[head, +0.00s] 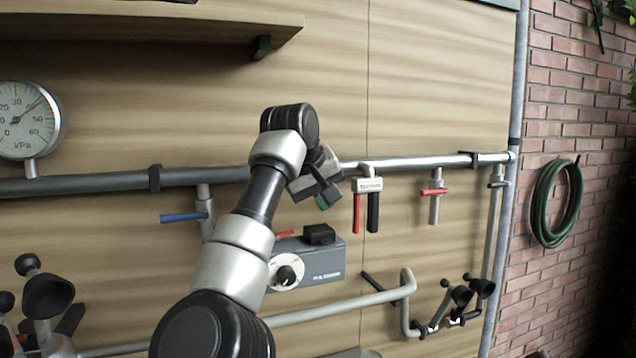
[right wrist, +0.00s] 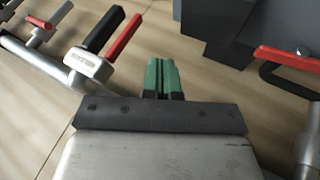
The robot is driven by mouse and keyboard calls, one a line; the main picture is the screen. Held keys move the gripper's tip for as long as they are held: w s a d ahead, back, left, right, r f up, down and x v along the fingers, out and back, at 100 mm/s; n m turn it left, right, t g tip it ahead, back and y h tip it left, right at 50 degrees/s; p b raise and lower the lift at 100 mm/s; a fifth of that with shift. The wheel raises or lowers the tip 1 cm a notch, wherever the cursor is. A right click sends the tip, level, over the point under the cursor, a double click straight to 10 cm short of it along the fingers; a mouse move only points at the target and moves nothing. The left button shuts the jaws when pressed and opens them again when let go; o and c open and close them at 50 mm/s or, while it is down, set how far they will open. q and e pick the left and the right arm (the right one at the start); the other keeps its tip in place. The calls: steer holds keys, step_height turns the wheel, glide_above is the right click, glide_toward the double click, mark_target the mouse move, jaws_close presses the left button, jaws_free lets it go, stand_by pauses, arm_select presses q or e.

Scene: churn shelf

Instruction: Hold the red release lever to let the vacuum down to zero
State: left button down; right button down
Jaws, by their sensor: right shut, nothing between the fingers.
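A red lever (head: 357,213) hangs beside a black handle (head: 373,212) from a grey block on the wall pipe; both also show in the right wrist view, the red lever (right wrist: 125,36) at upper left. Other red levers are on a small valve (head: 433,192) and on the grey box (head: 285,234); no readable label tells which is the release lever. My right gripper (head: 322,201), with green fingertips (right wrist: 162,76), is shut and empty, just left of the hanging red lever and apart from it. The kPa gauge (head: 25,119) needle points to about 40. My left gripper is out of view.
The metal pipe (head: 400,162) runs along the wooden wall. A blue-handled valve (head: 183,217) hangs left of my right arm. The grey box (head: 318,265) with a dial is below my gripper. Bent pipe (head: 408,300) and black cups (head: 482,288) stand lower right.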

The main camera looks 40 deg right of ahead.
mark_target(356, 214)
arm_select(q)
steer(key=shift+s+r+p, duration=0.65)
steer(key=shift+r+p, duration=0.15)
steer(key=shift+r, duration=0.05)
arm_select(e)
steer(key=d+f, duration=0.3)
steer(key=d, duration=0.3)
steer(key=shift+s, duration=0.2)
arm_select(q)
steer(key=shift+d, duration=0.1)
arm_select(e)
steer(key=shift+f, duration=0.1)
